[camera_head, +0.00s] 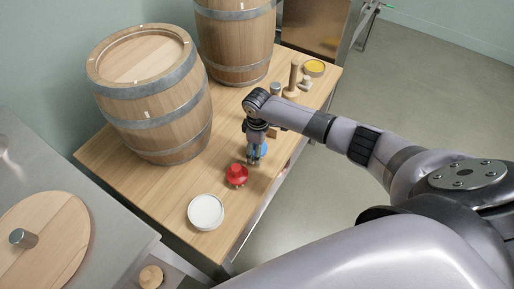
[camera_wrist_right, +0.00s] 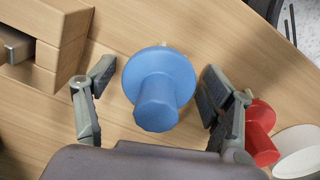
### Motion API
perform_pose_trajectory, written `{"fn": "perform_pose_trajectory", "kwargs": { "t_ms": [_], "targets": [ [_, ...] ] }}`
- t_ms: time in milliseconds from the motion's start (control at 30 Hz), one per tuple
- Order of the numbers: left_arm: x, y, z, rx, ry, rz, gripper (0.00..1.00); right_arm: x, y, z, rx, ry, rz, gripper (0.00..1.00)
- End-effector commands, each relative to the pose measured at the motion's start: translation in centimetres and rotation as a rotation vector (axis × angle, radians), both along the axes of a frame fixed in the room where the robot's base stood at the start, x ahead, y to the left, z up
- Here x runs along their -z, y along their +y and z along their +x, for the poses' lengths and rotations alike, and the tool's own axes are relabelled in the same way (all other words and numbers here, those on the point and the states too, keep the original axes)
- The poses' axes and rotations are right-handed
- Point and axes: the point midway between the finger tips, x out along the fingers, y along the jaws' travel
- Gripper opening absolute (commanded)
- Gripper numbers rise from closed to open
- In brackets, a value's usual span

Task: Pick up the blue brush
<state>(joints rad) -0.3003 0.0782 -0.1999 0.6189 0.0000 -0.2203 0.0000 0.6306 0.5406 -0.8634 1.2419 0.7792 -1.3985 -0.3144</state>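The blue brush (camera_wrist_right: 158,85) stands on the wooden table, with its round base and thick handle seen from above in the right wrist view. In the head view only a little of its blue (camera_head: 263,150) shows beside my gripper. My right gripper (camera_head: 255,158) points down over it. In the right wrist view its fingers are spread on either side of the brush, with a gap on both sides. My left gripper is not in view.
A red brush-like object (camera_head: 236,175) and a white round dish (camera_head: 206,212) are close by on the table (camera_head: 120,160). Two barrels (camera_head: 150,90) stand behind. A wooden piece (camera_head: 294,78) and a yellow-filled dish (camera_head: 314,67) are at the far end.

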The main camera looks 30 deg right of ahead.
Motion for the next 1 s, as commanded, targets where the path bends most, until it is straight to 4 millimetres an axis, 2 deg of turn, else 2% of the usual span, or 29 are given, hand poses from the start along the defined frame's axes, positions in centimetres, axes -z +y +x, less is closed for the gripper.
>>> {"fn": "perform_pose_trajectory", "kwargs": {
  "t_ms": [67,700,1000],
  "targets": [
    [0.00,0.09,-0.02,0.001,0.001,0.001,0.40,-0.01,-0.01,0.00,0.000,0.000,0.000,0.67],
    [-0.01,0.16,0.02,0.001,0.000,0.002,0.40,-0.03,-0.03,0.01,0.001,0.000,0.000,0.25],
    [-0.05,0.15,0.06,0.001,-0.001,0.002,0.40,-0.26,-0.02,0.05,0.001,-0.001,0.000,0.24]
  ]
}}
